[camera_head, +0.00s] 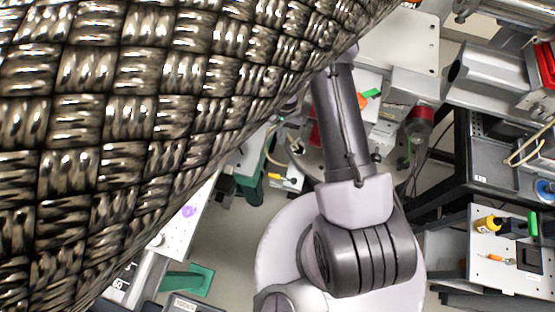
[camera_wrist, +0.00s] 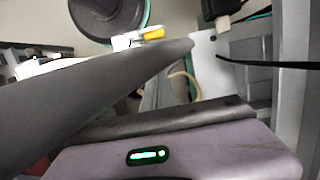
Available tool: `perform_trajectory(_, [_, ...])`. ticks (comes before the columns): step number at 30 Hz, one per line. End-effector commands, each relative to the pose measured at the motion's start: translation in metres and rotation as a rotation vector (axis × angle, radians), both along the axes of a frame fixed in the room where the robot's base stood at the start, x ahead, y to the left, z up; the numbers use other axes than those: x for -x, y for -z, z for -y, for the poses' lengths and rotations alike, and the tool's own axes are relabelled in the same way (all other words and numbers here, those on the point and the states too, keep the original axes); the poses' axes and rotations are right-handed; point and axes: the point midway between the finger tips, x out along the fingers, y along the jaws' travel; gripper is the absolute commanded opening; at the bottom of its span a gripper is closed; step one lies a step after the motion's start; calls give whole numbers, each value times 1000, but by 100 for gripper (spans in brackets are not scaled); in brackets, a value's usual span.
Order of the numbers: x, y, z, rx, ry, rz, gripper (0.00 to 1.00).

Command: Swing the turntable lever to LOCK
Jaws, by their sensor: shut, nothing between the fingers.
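I cannot make out the turntable lever or a LOCK mark for certain. A small yellow-tipped piece (camera_wrist: 152,33) on a white mount shows at the top of the wrist view, beside a dark round disc (camera_wrist: 105,12). A similar yellow-tipped piece (camera_head: 287,178) lies left of my arm in the head view. A large grey tapered shape (camera_wrist: 80,105) crosses in front. In the head view the end of my arm is hidden.
A large braided metallic surface (camera_head: 130,120) fills the left of the head view, very close, hiding much. A bench with tools (camera_head: 500,262) is at lower right. Bare floor (camera_head: 235,240) shows at lower left.

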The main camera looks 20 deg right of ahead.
Motion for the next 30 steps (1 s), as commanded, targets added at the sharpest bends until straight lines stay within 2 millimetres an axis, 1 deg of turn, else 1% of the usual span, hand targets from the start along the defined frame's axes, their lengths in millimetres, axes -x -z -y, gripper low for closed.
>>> perform_trajectory(2, [2,8,-1,0,0,-2,0])
perform_trajectory(5, [5,27,-3,0,-1,-3,0])
perform_trajectory(15, [19,100,-13,-1,-1,-2,0])
perform_trajectory(16, [21,103,-15,-1,-2,-2,0])
perform_trajectory(18, [32,102,-23,0,-2,-1,0])
perform_trajectory(22, [44,104,-32,-1,-1,-1,0])
perform_trajectory(30, [50,104,-37,0,0,0,0])
